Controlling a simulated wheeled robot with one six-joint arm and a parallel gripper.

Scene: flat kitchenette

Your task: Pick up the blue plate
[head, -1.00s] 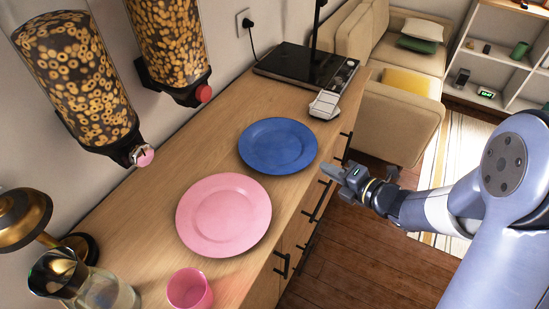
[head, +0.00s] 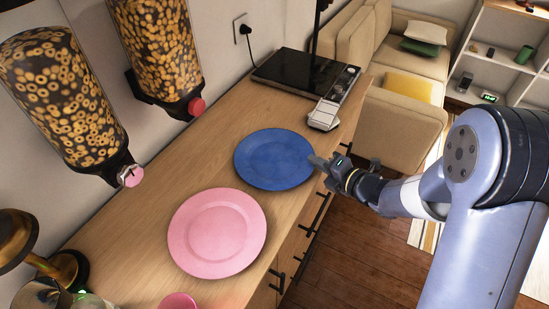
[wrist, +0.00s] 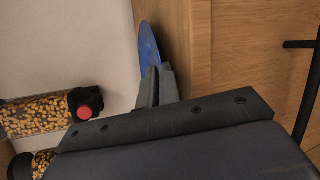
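The blue plate (head: 273,158) lies flat on the wooden counter in the head view, beyond the pink plate. My gripper (head: 322,163) is at its right rim, and a fingertip overlaps the rim in the picture. In the wrist view the blue plate (wrist: 149,46) shows edge-on as a thin blue shape just past the fingers of my gripper (wrist: 157,78). The fingers look slightly apart. I cannot tell whether they touch the plate. The part of the rim behind the fingers is hidden.
A pink plate (head: 217,233) lies close to the blue one. A pink cup (head: 178,301) and a brass lamp (head: 40,250) are nearer. Two cereal dispensers (head: 155,50) hang on the wall. A black hob (head: 300,75) and a light grey object (head: 323,116) lie beyond.

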